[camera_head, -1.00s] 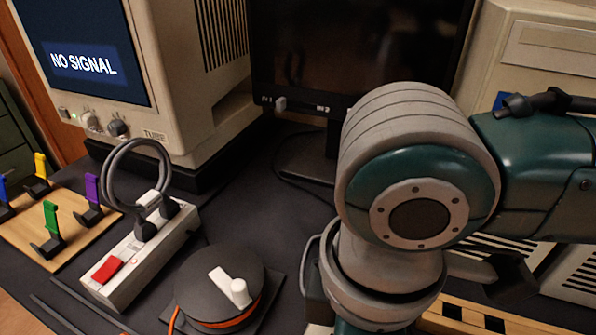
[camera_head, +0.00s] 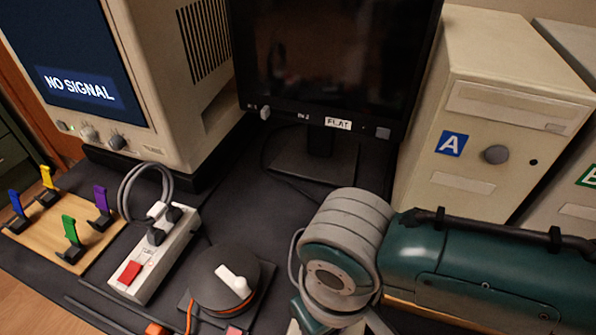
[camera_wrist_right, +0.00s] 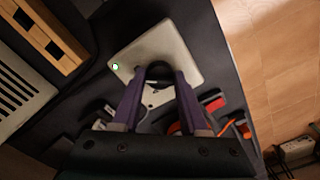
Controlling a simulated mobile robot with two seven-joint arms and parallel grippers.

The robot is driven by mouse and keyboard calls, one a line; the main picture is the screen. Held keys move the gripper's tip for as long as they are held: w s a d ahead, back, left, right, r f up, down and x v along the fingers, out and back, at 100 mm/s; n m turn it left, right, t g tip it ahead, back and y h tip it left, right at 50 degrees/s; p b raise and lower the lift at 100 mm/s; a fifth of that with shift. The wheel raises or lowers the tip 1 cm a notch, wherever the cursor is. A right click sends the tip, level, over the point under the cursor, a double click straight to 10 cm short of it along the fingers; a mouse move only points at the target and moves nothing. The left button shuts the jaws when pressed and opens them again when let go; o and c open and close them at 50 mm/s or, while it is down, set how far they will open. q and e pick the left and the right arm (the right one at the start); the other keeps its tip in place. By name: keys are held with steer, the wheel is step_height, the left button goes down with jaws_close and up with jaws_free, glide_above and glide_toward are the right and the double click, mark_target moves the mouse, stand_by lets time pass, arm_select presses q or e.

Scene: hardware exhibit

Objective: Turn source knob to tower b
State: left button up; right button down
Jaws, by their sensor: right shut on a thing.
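In the right wrist view, my right gripper (camera_wrist_right: 158,82) has its purple fingers closed on a dark round knob (camera_wrist_right: 159,70). The knob sits on a pale grey box (camera_wrist_right: 186,47) with a small green light. The fingers hide part of the knob, and I cannot read its setting. In the head view my right arm comes in from the right, and its gripper and the box are hidden or out of frame. Tower A (camera_head: 482,110) stands at the back right. A second tower (camera_head: 577,170) with a green label is cut off at the right edge. My left gripper is not in view.
A black round device with a white lever (camera_head: 223,279) lies front centre. A power strip (camera_head: 155,252) and a board with coloured hooks (camera_head: 52,232) are left. A CRT monitor (camera_head: 172,100) shows "NO SIGNAL"; a dark flat monitor (camera_head: 335,60) stands behind.

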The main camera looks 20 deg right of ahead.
steer(key=shift+m+p, duration=0.3)
steer(key=shift+m, duration=0.2)
stand_by(0.3)
steer(key=shift+c, duration=2.2)
jaws_free()
step_height(320, 180, up, 9)
steer(key=p, duration=0.3)
steer(key=shift+r, duration=0.1)
steer(key=shift+r+p, duration=0.3)
steer(key=shift+r, duration=0.1)
